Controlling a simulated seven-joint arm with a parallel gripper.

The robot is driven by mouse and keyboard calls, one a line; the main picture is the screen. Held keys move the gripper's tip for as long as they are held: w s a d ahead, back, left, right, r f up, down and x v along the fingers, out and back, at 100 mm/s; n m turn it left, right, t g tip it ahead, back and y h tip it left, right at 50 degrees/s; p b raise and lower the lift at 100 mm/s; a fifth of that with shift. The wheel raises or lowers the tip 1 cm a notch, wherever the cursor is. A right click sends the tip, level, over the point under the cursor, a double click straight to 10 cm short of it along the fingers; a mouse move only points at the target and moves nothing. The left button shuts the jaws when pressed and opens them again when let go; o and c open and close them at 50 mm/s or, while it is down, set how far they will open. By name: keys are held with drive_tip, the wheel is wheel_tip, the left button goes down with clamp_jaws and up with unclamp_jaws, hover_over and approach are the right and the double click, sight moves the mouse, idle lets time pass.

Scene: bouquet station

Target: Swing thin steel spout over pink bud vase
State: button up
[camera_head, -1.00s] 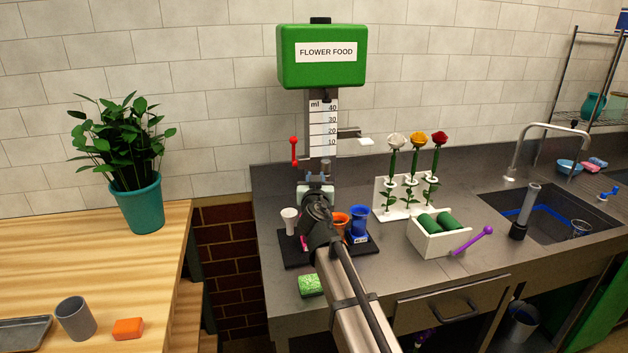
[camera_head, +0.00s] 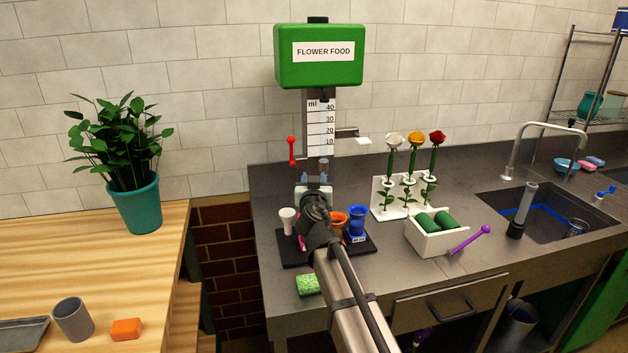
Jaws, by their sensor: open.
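The green flower food dispenser (camera_head: 319,70) stands at the back of the counter with a ml scale and a red lever (camera_head: 292,151). A short grey cylinder (camera_head: 323,165) shows low on it, just above my gripper. I cannot make out a thin steel spout for certain; my gripper may hide it. My gripper (camera_head: 314,178) is open at the dispenser's lower end, its fingers pointing towards it. I cannot tell whether they touch anything. A sliver of pink (camera_head: 302,242), perhaps the pink bud vase, shows on the black tray (camera_head: 291,255), mostly hidden behind my arm.
White (camera_head: 288,220), orange (camera_head: 340,218) and blue (camera_head: 357,221) vessels stand on the tray beside my arm. A side arm with a white tip (camera_head: 362,141) juts right from the dispenser. Roses in a white stand (camera_head: 386,198) and a white box (camera_head: 440,240) are further right.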

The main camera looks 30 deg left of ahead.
drive_tip(key=v, duration=1.3)
drive_tip(key=shift+s+d, duration=0.1)
